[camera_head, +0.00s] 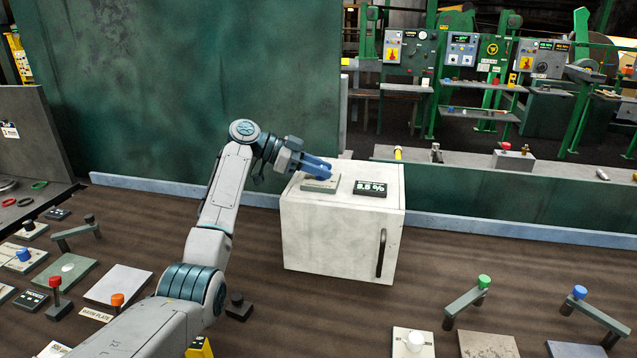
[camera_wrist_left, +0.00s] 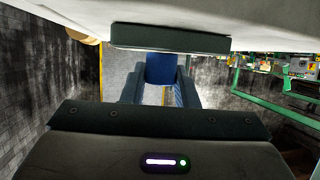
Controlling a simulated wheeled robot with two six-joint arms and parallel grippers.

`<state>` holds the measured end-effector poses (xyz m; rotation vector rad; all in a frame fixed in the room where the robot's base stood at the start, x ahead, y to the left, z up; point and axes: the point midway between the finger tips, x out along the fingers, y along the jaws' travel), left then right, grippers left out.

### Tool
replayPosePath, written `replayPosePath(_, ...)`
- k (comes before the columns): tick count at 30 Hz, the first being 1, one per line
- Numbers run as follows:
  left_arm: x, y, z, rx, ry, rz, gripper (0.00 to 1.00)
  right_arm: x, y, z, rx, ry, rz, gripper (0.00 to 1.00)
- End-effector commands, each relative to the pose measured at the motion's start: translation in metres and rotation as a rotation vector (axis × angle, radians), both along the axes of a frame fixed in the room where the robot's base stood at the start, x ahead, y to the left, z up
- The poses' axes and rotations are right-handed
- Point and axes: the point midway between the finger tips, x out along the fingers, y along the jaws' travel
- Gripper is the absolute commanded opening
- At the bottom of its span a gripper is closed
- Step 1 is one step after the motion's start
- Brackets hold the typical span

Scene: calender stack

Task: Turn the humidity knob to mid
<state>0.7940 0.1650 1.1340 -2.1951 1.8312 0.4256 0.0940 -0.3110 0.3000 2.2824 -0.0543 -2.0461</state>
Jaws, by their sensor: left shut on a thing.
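A white cabinet (camera_head: 335,235) stands on the brown bench, with a dark handle on its front. On its top are a small grey plate (camera_head: 320,185) and a black display (camera_head: 370,189) that reads a percent value, about 8.5. My left gripper (camera_head: 316,166) reaches over the cabinet top from the left, its blue fingers at the plate. In the left wrist view, the fingers (camera_wrist_left: 160,88) are shut on a blue knob (camera_wrist_left: 160,66) against the plate (camera_wrist_left: 170,40). The fingers hide most of the knob and any pointer mark. My right gripper is not in view.
Levers with green (camera_head: 484,281) and blue (camera_head: 579,292) knobs stand at front right. Several plates, buttons and levers, one with an orange knob (camera_head: 117,299), crowd the left. A green wall (camera_head: 190,90) rises behind.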

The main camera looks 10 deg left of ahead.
Motion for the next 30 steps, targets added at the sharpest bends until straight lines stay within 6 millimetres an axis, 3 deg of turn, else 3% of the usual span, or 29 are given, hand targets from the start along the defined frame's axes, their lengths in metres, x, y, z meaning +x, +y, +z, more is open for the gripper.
replayPosePath(3,0.0,-0.003,-0.007,0.0,0.008,-0.094,0.04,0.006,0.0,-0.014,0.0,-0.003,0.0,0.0)
replayPosePath(15,-0.001,-0.003,-0.007,0.001,0.012,-0.276,0.04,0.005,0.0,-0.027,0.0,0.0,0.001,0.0)
replayPosePath(30,-0.001,-0.003,-0.008,0.003,0.014,-0.376,0.04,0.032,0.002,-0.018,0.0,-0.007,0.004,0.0)
